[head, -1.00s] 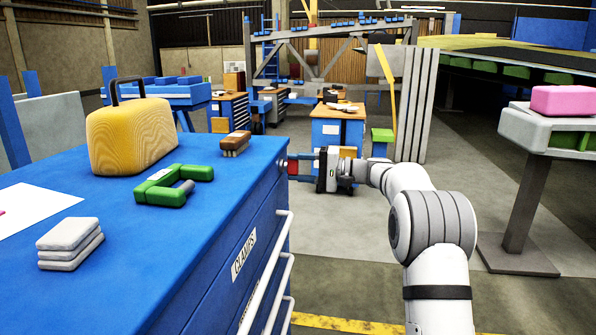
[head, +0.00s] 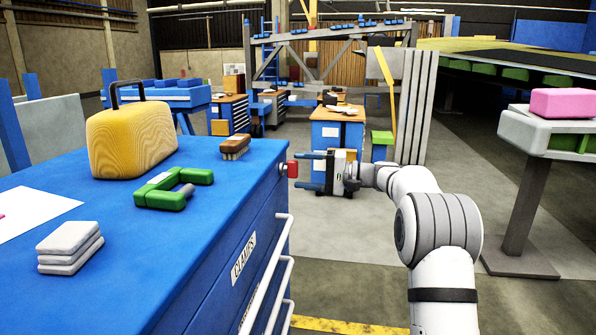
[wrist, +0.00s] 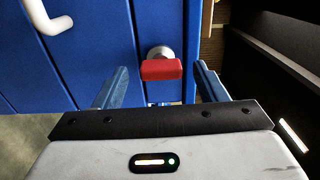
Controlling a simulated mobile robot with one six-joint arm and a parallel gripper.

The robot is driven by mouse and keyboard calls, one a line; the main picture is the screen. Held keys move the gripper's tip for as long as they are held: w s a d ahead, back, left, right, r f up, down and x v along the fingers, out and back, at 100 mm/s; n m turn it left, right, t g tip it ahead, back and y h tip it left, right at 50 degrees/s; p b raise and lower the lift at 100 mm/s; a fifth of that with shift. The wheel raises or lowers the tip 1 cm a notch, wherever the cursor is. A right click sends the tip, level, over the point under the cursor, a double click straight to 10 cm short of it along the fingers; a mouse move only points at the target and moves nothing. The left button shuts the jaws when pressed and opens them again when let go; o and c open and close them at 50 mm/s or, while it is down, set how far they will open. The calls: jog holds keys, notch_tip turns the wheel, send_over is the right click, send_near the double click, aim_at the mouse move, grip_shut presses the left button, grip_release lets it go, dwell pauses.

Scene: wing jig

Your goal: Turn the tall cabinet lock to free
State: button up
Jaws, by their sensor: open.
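The tall cabinet is blue, with a label reading CLAMPS (head: 243,257) on its front. Its lock has a red knob (head: 292,169) on a short round metal stem near the top far corner of the front. In the wrist view the red knob (wrist: 161,70) lies crosswise under the silver stem, ahead of the jaws and between their lines. My gripper (head: 302,171) is open and empty, with its fingers pointing left toward the cabinet.
On the blue cabinet top (head: 100,215) stand a yellow case (head: 132,138), a green clamp (head: 172,188), a brush (head: 235,147) and grey blocks (head: 70,245). White drawer handles (head: 272,275) stick out of the front. The floor right of the cabinet is open.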

jog(key=s+d, duration=0.1)
jog(key=d, duration=0.5)
jog(key=shift+p, duration=0.3)
jog(key=shift+s+a, duration=0.1)
